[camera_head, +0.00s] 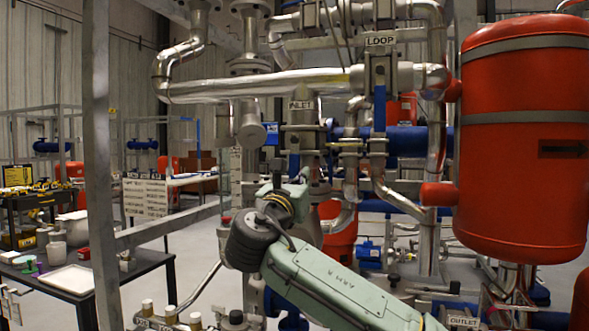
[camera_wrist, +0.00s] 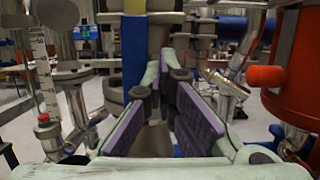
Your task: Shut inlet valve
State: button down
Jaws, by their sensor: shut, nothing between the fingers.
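The inlet valve (camera_head: 302,140) is a metal valve on the vertical pipe under the INLET label (camera_head: 301,104), in the middle of the head view. A narrow blue strip (camera_head: 294,165), seemingly its handle, hangs below it, its lower part hidden by my arm. In the wrist view a blue upright bar (camera_wrist: 135,55), likely this handle, stands just left of the fingertips; contact cannot be told. My gripper (camera_wrist: 162,88) is shut and empty, its purple-padded fingers pointing at the pipework. In the head view it is mostly hidden behind my wrist.
The LOOP valve (camera_head: 379,75), with a hanging blue handle (camera_head: 379,108), is up to the right. A big red tank (camera_head: 525,140) fills the right side. A grey frame post (camera_head: 97,160) stands left, beside a dark table (camera_head: 70,275). Pipes crowd around the valve.

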aim_at(290, 177)
jog(key=shift+a, duration=0.15)
jog(key=shift+w+a+f, duration=0.1)
jog(key=shift+w+a, duration=0.1)
jog(key=shift+a, duration=0.45)
jog(key=shift+w+a, duration=0.2)
jog(key=shift+a, duration=0.5)
jog(key=shift+w+a+r+p, duration=0.2)
jog(key=shift+a+p, duration=0.15)
jog(key=shift+a, duration=0.2)
jog(key=shift+w+a+r+p, duration=0.2)
jog(key=shift+a+p, duration=0.15)
jog(key=shift+a, duration=0.2)
